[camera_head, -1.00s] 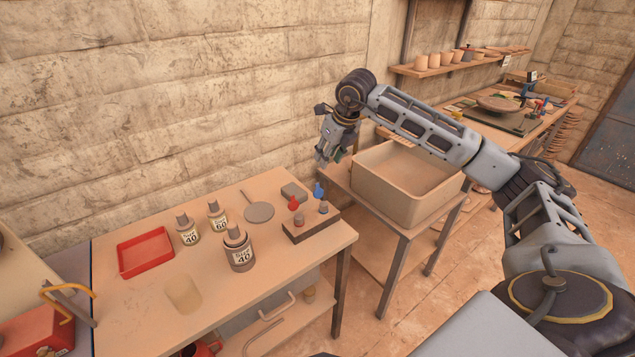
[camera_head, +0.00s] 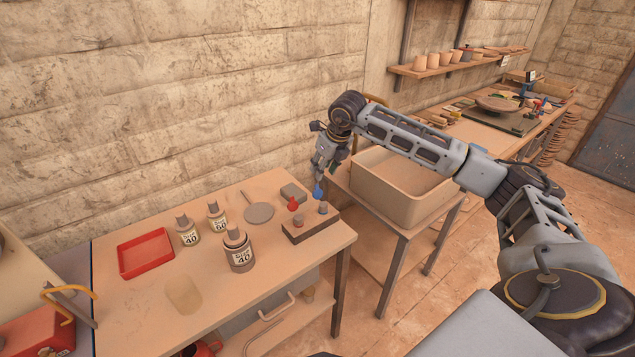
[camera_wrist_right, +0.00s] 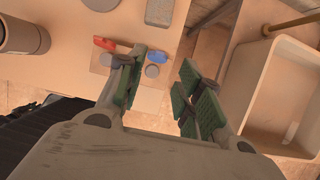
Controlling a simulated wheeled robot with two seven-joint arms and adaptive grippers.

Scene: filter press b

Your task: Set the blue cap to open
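The blue cap (camera_head: 318,193) stands at the right rear of a dark block (camera_head: 311,229) on the wooden table, with its top just below my right gripper (camera_head: 321,178). In the right wrist view the blue cap (camera_wrist_right: 157,57) lies ahead of the gap between the fingers of my right gripper (camera_wrist_right: 163,80), closer to the left finger. These fingers are apart and nothing shows clamped between them. The left finger partly hides the block. My left gripper is not in view.
Labelled bottles (camera_head: 238,251), a red tray (camera_head: 146,253) and a round grey disc (camera_head: 259,212) are on the table. A beige basin (camera_head: 404,190) stands to the right.

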